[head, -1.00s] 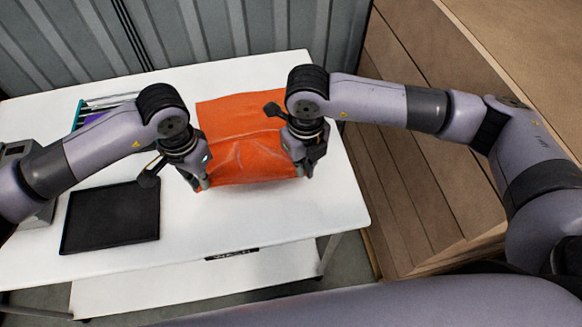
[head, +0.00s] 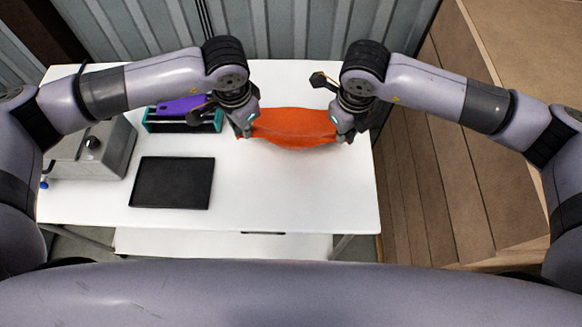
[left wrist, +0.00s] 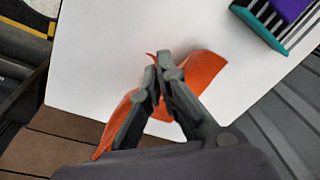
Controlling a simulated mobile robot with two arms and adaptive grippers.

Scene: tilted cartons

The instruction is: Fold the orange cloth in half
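The orange cloth (head: 292,127) is stretched between my two grippers near the back of the white table in the head view. It shows as a short, wide band with a curved back edge and a crease along its front. My left gripper (head: 243,134) is shut on its left end, and my right gripper (head: 345,137) is shut on its right end. In the left wrist view the left fingers (left wrist: 157,78) are together, with cloth (left wrist: 205,70) on both sides of them. How the cloth's layers lie, and whether it touches the table, I cannot tell.
A black tray (head: 172,183) lies at the front left of the table (head: 285,195). Behind it is a teal rack (head: 180,126) with a purple item (head: 182,105). A grey machine (head: 92,150) stands at the left edge. Wooden cartons (head: 440,190) are at the right. The table's front right is clear.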

